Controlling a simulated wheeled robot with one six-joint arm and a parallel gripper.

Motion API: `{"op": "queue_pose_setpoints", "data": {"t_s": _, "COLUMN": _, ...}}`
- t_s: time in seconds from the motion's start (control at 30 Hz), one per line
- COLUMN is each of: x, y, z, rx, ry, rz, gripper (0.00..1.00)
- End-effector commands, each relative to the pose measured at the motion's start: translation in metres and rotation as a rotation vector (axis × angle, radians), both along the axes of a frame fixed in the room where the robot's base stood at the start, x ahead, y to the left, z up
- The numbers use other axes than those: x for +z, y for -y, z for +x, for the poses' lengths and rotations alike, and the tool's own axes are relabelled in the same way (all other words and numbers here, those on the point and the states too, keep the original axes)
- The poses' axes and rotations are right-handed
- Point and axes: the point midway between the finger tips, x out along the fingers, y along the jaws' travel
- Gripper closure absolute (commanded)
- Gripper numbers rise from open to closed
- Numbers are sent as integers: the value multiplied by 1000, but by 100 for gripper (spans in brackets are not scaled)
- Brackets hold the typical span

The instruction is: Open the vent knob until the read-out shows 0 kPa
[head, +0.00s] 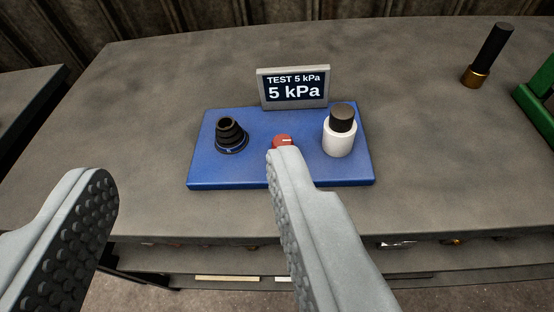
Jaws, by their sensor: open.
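The vent knob (283,139) is a small red round knob with a pale mark on it. It sits on the blue base plate (203,172), between a black stepped cone and a white cylinder. The read-out (293,87) stands at the back of the plate and shows "TEST 5 kPa" above "5 kPa". My gripper (190,165) is open and empty, its two grey fingers wide apart. The right fingertip overlaps the lower part of the knob in the picture and hides it. I cannot tell whether it touches. The left finger is well to the left, in front of the table.
The black ribbed cone (229,135) stands left on the plate. The white cylinder with a dark cap (339,136) stands right. A black-handled tool with a brass end (487,56) and a green object (540,98) are at the right. The grey table (150,95) is clear left of the plate.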

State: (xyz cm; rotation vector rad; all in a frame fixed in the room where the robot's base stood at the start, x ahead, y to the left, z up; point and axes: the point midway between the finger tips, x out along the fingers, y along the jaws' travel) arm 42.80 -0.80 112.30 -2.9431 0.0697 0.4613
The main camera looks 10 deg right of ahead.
Motion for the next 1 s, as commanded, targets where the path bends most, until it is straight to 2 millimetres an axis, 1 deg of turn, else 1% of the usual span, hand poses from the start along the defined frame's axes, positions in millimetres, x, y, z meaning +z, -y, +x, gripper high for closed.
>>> {"op": "queue_pose_setpoints", "data": {"t_s": 0.03, "x": 1, "y": 2, "z": 13, "rx": -15, "ry": -50, "rz": 28, "gripper": 51}}
{"op": "queue_pose_setpoints", "data": {"t_s": 0.1, "x": 0, "y": 5, "z": 27, "rx": -39, "ry": -122, "rz": 72, "gripper": 51}}
{"op": "queue_pose_setpoints", "data": {"t_s": 0.4, "x": -5, "y": 19, "z": 82, "rx": -169, "ry": -417, "rz": 245, "gripper": 51}}
{"op": "queue_pose_setpoints", "data": {"t_s": 0.7, "x": -14, "y": 35, "z": 130, "rx": -349, "ry": -705, "rz": 396, "gripper": 51}}
{"op": "queue_pose_setpoints", "data": {"t_s": 1.0, "x": -22, "y": 52, "z": 171, "rx": -570, "ry": -974, "rz": 514, "gripper": 51}}
